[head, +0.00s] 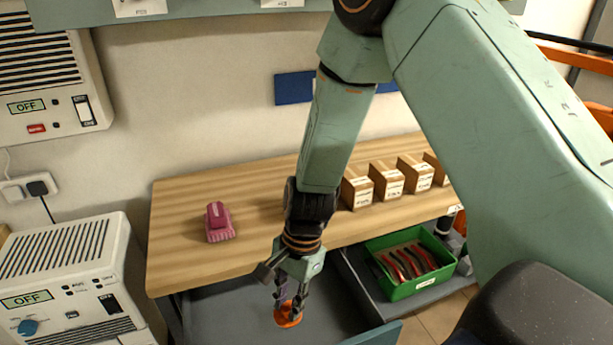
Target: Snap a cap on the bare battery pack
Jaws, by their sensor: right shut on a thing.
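My right gripper (288,297) reaches down over an open grey drawer below the front edge of the wooden bench. It is shut on a small orange piece (288,318), which looks like a cap. The fingers partly hide it, and I cannot tell whether it touches the drawer floor. A pink block-shaped item (219,223) with a raised top stands on the bench, left of my right arm. I cannot tell for sure whether it is the battery pack. No clearly bare pack shows. My left gripper is not in view.
The wooden bench (175,245) carries several small labelled boxes (388,181) at its right. A green bin (408,287) with red and dark items stands lower right. White units marked OFF (75,275) stand at left. The drawer (235,325) looks mostly empty.

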